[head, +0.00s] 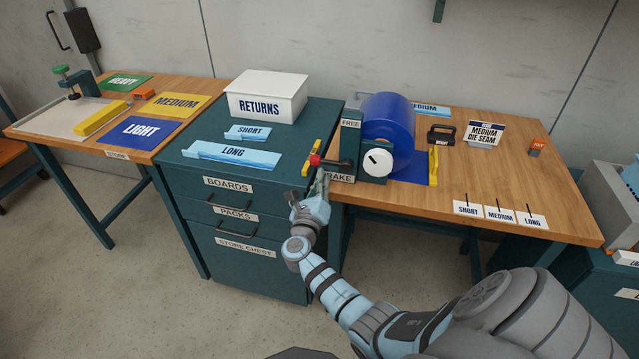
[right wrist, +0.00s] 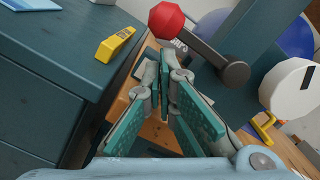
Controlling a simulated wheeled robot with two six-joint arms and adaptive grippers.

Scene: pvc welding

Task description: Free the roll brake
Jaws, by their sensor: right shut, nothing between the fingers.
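The roll brake is a dark lever (right wrist: 208,52) with a red knob (right wrist: 166,20) on the side of the roll stand. In the head view the red knob (head: 314,159) points left and the lever lies nearly level, between the FREE label (head: 350,123) above and the BRAKE label (head: 338,177) below. A blue roll (head: 388,122) sits in the stand, with a white round knob (head: 377,162) in front. My right gripper (head: 323,180) is shut and empty, just below the lever. In the right wrist view its fingertips (right wrist: 168,58) are close to the knob; contact cannot be told.
A yellow tool (head: 310,157) lies on the cabinet edge by the red knob. The teal cabinet (head: 190,172) with its RETURNS box (head: 266,97) stands left. The wooden bench (head: 530,185) extends right, with a black-handled object (head: 441,134) and size cards (head: 499,214).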

